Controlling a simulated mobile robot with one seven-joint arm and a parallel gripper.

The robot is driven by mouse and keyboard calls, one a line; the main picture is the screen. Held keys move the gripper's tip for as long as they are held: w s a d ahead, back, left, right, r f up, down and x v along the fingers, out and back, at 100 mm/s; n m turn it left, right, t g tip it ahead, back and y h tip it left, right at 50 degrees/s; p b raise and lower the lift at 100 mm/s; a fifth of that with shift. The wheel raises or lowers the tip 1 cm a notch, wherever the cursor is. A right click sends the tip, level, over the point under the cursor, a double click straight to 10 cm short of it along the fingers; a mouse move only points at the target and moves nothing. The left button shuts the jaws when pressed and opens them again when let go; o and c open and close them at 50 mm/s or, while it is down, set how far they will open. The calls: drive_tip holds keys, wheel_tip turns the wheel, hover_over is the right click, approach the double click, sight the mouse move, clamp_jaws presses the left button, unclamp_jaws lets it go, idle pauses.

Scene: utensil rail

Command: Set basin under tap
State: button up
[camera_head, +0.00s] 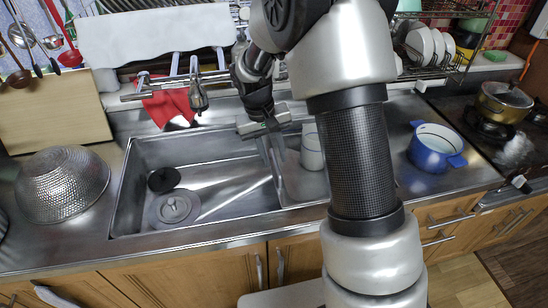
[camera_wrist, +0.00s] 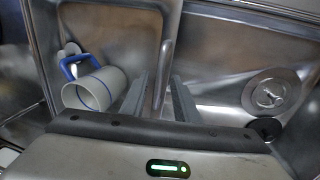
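The tap (camera_head: 198,97) hangs over the back of the left sink compartment (camera_head: 215,165). No thing is clearly a basin. A hammered silver bowl or colander (camera_head: 62,185) lies upside down on the counter at left, and a blue two-handled pot (camera_head: 437,148) stands on the counter at right. My gripper (camera_head: 268,140) points down over the divider between the sink compartments. In the wrist view its fingers (camera_wrist: 159,100) are apart, with nothing held between them.
A whitish mug (camera_head: 312,147) is in the right compartment; in the wrist view it has a blue handle (camera_wrist: 83,66) and lies tilted. A drain strainer (camera_head: 175,208) and a black disc (camera_head: 164,180) are in the left compartment. A dish rack (camera_head: 440,60) stands at back right.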

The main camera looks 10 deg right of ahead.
drive_tip(key=shift+f, duration=0.4)
clamp_jaws()
